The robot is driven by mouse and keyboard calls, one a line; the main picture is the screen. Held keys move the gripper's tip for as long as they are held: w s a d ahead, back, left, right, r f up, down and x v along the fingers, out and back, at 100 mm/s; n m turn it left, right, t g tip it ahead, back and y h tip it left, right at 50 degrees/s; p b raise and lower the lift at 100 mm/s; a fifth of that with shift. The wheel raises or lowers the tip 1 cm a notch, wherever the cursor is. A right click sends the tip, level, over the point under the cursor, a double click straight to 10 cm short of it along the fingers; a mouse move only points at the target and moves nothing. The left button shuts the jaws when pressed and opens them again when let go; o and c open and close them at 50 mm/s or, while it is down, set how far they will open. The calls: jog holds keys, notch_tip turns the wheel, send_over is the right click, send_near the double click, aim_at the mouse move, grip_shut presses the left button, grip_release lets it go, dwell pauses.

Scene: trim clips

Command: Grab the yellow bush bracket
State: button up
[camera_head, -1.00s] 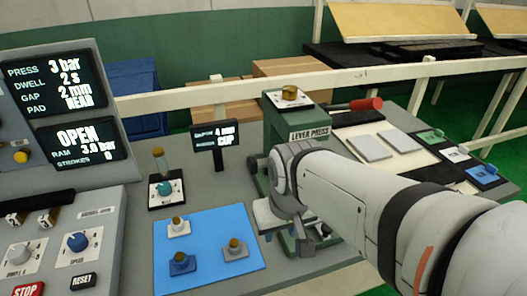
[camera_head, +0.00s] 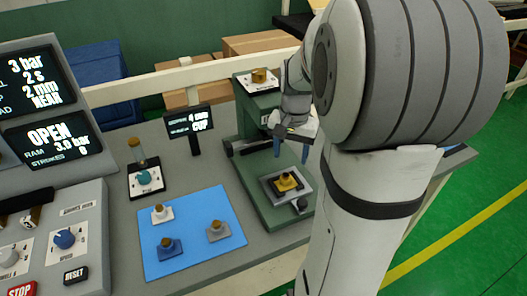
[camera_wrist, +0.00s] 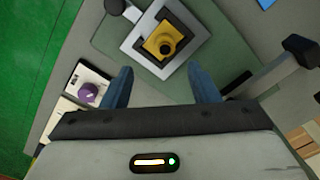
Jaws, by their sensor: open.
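The yellow bush bracket (camera_head: 287,182) sits on the square grey pad of the green lever press (camera_head: 254,185) in the head view. It also shows in the wrist view (camera_wrist: 163,44), with a dark round bush on its top. My gripper (camera_head: 292,152) is above and behind the bracket in the head view, apart from it. In the wrist view my gripper's two blue fingers (camera_wrist: 162,88) are spread wide with nothing between them. The bracket lies ahead of the fingertips, roughly centred between them.
A blue mat (camera_head: 190,245) left of the press holds a white bracket (camera_head: 162,214), a blue bracket (camera_head: 170,248) and a grey bracket (camera_head: 218,231). A small display (camera_head: 190,122) stands behind the mat. A purple knob (camera_wrist: 89,92) shows at left in the wrist view.

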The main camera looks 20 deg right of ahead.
aim_at(286, 175)
jog(key=f, duration=0.7)
jog(key=shift+w+a+f+p, duration=0.2)
jog(key=shift+w+f+p, duration=0.15)
jog(key=shift+c, duration=0.2)
jog(key=c, duration=1)
jog(key=shift+r, duration=0.1)
